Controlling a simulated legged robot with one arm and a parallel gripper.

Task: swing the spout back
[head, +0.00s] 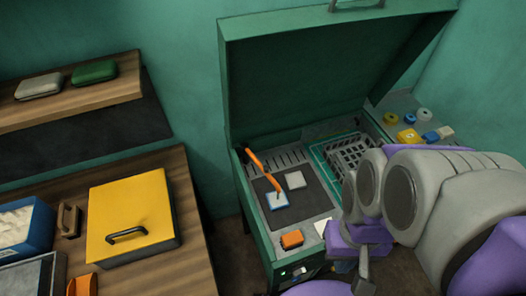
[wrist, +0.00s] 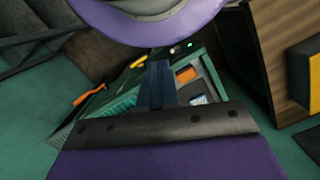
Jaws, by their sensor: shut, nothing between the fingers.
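The spout (head: 258,163) is a thin orange curved arm at the left side of an open green cabinet. Its free end hangs over a blue-edged pale square (head: 279,202) on a dark mat. An orange bar, likely the spout, shows at the left of the wrist view (wrist: 90,95). My gripper (head: 362,272) is at the cabinet's front right, apart from the spout. Its dark fingers are together and empty in the wrist view (wrist: 158,82). My arm hides part of the cabinet's right side.
The cabinet's raised lid (head: 330,80) stands behind the spout. A grey basket (head: 348,150), a second pale square (head: 295,180) and an orange block (head: 291,239) sit in the cabinet. A wooden bench with a yellow box (head: 130,215) stands at left.

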